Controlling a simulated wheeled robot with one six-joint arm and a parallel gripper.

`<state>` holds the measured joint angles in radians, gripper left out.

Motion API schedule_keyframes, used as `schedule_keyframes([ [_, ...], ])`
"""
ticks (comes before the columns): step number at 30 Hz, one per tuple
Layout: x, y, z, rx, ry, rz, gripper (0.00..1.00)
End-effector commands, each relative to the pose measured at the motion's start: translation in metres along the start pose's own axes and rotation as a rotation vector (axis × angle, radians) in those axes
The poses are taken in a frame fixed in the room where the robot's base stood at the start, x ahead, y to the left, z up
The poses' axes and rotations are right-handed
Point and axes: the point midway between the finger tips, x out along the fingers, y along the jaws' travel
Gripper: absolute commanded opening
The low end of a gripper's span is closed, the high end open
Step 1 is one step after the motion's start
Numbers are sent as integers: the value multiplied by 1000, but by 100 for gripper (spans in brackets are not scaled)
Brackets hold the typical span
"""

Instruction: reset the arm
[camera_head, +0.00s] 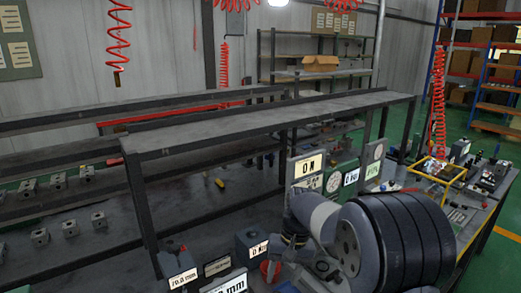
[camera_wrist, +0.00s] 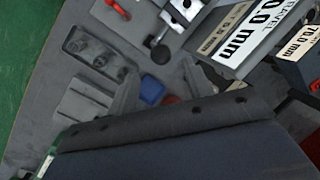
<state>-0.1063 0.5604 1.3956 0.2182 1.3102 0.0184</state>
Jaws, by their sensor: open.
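My arm reaches over the front of the workbench in the head view, with its large ringed dark joint at the lower right. In the wrist view, the dark body of my gripper fills the bottom, and the fingers of my gripper (camera_wrist: 165,85) stand apart. A small blue piece (camera_wrist: 152,90) shows in the gap between them, below on the bench. I see nothing held. In the head view my fingertips are hidden behind or among my arm links.
Dark blocks with mm labels (camera_head: 183,276) stand close to my arm; a large label (camera_wrist: 242,30) shows in the wrist view. Panels with gauges (camera_head: 308,166) stand behind. Metal valve blocks (camera_head: 70,228) sit on the left bench. A raised shelf (camera_head: 270,117) spans the middle.

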Motion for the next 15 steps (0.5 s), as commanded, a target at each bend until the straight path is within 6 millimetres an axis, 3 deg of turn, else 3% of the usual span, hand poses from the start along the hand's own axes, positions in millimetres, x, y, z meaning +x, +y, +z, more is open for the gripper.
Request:
schedule_keyframes([
  [9,63,-1,1,1,-6,0,48],
  [12,77,-2,2,-2,1,7,48],
  [15,78,-8,5,-3,26,45,48],
])
